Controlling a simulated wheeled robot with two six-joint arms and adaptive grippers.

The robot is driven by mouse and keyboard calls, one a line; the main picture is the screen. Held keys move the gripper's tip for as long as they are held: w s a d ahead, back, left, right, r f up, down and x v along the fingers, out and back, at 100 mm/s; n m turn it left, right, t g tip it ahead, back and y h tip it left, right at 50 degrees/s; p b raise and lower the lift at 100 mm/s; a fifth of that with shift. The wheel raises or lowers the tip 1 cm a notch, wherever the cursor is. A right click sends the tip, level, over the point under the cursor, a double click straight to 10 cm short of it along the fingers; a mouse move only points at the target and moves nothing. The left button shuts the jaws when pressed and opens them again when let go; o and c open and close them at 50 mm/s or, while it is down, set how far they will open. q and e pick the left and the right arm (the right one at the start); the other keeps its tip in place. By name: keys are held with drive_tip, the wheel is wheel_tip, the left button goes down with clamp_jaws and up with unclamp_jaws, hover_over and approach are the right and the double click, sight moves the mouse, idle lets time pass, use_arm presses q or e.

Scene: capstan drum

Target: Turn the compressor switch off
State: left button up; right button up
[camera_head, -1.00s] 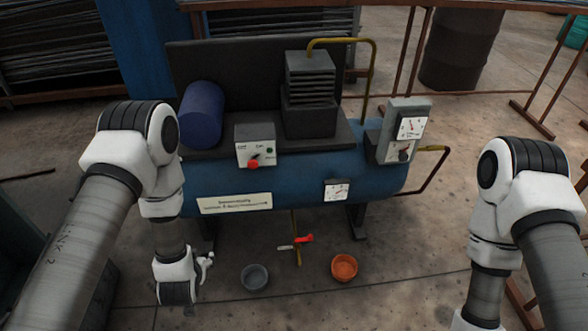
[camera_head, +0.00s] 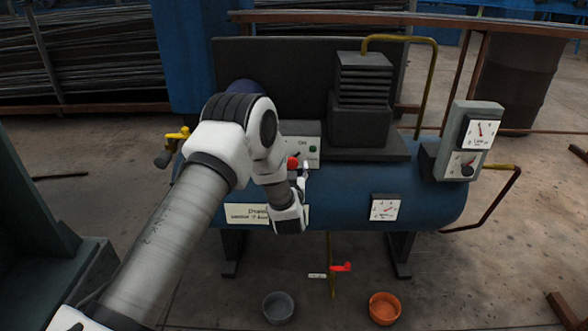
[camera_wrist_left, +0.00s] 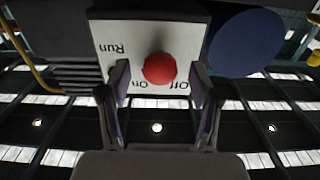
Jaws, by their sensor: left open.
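The compressor (camera_head: 345,212) is a blue tank with a dark motor block on top. Its switch box (camera_head: 309,150) has a pale panel, partly hidden behind my left arm in the head view. A red knob (camera_head: 292,162) sits on the panel. In the left wrist view the picture is upside down: the panel (camera_wrist_left: 115,35) reads Off, On and Run, and the red knob (camera_wrist_left: 160,68) lies between the fingers. My left gripper (camera_wrist_left: 159,88) is open around the knob's sides, with gaps showing. In the head view the left gripper (camera_head: 303,172) is in front of the panel. My right gripper is out of view.
A gauge box (camera_head: 468,142) stands at the tank's right end, and a small gauge (camera_head: 385,208) is on its front. A red-handled valve (camera_head: 341,267) hangs below. A grey bowl (camera_head: 278,308) and an orange bowl (camera_head: 384,308) are on the floor.

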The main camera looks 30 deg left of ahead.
use_arm(q)
drive_tip(key=shift+x, duration=1.15)
drive_tip(key=shift+c, duration=0.3)
drive_tip(key=c, duration=1.1)
